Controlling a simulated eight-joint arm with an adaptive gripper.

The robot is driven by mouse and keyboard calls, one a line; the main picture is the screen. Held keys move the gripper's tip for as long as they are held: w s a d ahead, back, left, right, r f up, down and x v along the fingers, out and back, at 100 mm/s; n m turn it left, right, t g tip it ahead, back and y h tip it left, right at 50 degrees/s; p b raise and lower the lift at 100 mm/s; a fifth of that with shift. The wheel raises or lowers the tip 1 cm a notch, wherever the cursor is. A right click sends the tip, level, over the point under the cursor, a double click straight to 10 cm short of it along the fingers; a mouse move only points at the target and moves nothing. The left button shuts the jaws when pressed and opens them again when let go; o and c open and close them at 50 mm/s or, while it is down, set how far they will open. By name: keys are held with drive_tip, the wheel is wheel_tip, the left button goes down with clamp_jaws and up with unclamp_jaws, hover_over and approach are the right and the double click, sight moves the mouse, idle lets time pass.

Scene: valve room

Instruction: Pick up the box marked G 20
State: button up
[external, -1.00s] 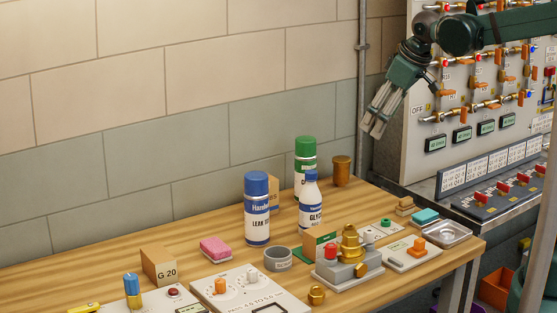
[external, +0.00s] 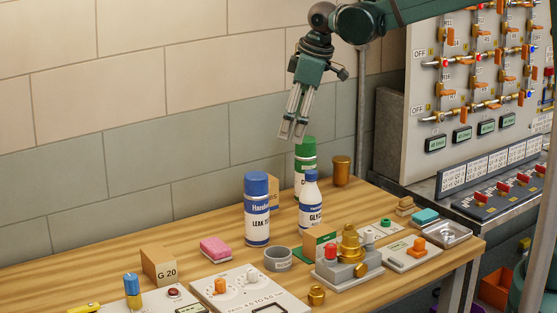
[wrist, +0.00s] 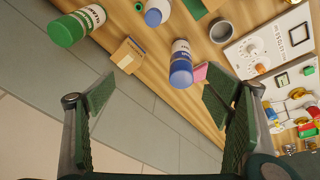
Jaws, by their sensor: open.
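The tan box marked G 20 (external: 160,267) stands upright on the left part of the wooden table, its label facing the camera. I cannot make it out in the wrist view. My gripper (external: 293,136) is open and empty, pointing down above the table's back edge, near the green-capped bottle. It is well to the right of the G 20 box and higher. In the wrist view, my fingers (wrist: 160,95) are spread apart with nothing between them. A second tan box (external: 273,190) stands behind the bottles, partly hidden; it also shows in the wrist view (wrist: 128,55).
A blue-capped spray can (external: 256,210), a glycol-type bottle (external: 311,205) and a green-capped bottle (external: 305,150) stand below my gripper. A pink sponge (external: 215,248) lies right of the G 20 box. A blue-and-yellow cylinder (external: 132,290) stands in front of it. The wall is close behind.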

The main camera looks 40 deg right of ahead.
drive_tip(key=w+a+f, duration=0.1)
drive_tip(key=a, duration=0.3)
drive_tip(key=w+a+f+n, duration=0.1)
drive_tip(key=a, duration=0.3)
drive_tip(key=w+a+f+n+g+p, duration=0.1)
drive_tip(key=w+a+f, duration=0.1)
drive_tip(key=a, duration=0.2)
drive_tip(key=shift+a, duration=0.15)
drive_tip(key=w+a+f+n, duration=0.15)
drive_tip(key=a+f, duration=0.35)
drive_tip(key=a, duration=0.5)
drive_tip(key=n+g+h+p, duration=0.1)
drive_tip(key=n+g+p, duration=0.1)
drive_tip(key=n, duration=0.2)
hover_over(158, 253)
drive_tip(key=f, duration=1.2)
drive_tip(key=shift+w+d+f, duration=0.15)
drive_tip(key=shift+w+d, duration=0.05)
drive_tip(key=shift+d, duration=0.1)
drive_tip(key=shift+s+a+f, duration=0.2)
drive_tip(key=shift+a+f, duration=0.15)
drive_tip(key=shift+a, duration=0.05)
drive_tip(key=shift+f, duration=1.3)
drive_tip(key=shift+s+f+p, duration=0.1)
drive_tip(key=shift+f+p, duration=0.2)
drive_tip(key=shift+f, duration=2.3)
